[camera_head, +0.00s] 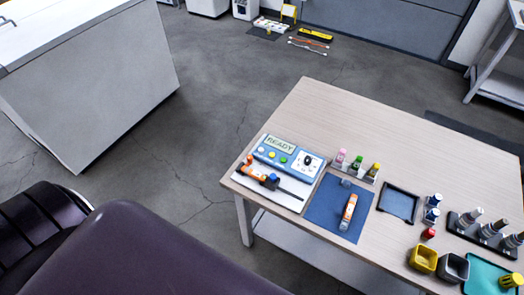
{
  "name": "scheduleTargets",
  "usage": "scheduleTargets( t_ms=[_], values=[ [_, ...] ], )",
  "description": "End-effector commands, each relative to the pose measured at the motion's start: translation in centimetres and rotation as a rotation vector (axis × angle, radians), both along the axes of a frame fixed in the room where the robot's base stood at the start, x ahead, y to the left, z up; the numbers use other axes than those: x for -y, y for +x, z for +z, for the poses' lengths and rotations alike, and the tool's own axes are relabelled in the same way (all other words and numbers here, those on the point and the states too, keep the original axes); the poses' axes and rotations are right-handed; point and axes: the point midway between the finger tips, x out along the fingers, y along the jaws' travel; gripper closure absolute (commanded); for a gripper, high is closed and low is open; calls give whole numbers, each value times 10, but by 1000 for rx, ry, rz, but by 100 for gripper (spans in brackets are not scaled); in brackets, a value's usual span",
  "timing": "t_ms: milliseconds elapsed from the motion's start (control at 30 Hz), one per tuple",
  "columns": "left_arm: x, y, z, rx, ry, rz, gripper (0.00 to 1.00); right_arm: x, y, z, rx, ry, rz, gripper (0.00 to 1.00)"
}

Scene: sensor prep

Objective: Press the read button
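A blue control box (289,158) stands on the near left part of the wooden table (330,115). Its display (280,143) reads READY. Its face has several small round buttons, including a yellow button (261,150) and a green button (283,160), and a black dial (307,160) at right. Button labels are too small to read, so I cannot tell which is the read button. An orange and dark probe-like device (262,178) lies on a white plate (284,200) in front of the box. Neither of my grippers is in view.
A blue mat (328,220) holds an orange and white device (348,212). Small bottles stand in a rack (356,172) beside the box. A dark tray (399,203), yellow bin (423,259), grey bin (453,268) and more bottles lie right. The table's far part is clear.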

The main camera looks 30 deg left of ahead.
Motion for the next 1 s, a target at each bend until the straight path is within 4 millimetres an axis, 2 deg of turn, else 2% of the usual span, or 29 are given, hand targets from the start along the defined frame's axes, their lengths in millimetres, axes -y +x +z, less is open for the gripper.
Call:
scheduleTargets(
  t_ms=[267,567,1000],
  values=[
    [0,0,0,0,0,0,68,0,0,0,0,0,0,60],
    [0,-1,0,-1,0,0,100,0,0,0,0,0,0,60],
    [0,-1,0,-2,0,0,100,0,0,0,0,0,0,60]
  ],
)
